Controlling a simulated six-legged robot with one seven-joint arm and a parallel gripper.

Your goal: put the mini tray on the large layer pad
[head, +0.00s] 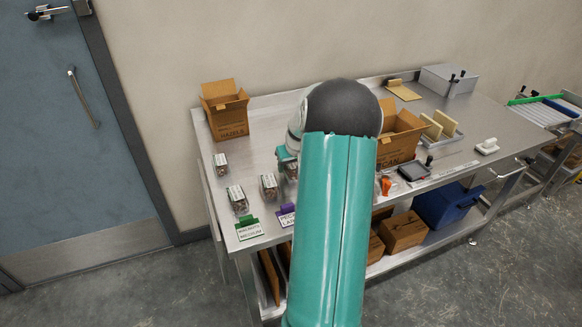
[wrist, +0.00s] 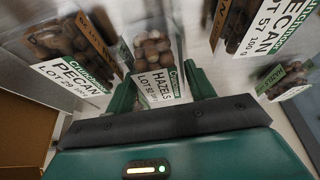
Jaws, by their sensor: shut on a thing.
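In the wrist view, a small clear clamshell tray of round brown nuts (wrist: 153,50), labelled HAZELS, stands between the two green fingers of my gripper (wrist: 159,78). I take it as the mini tray. My gripper is shut on it, with a finger at each side. In the head view my own arm covers most of the gripper and the held tray. A flat tan piece (head: 403,91) lies at the back of the steel table; I cannot tell whether it is the large layer pad.
Other clamshell trays crowd close, labelled PECAN at left (wrist: 70,60) and right (wrist: 265,30). In the head view, trays (head: 238,200) stand at the table's left. An open carton (head: 225,112) is behind them; another (head: 402,135) is right of my arm. A grey box (head: 448,80) stands far back.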

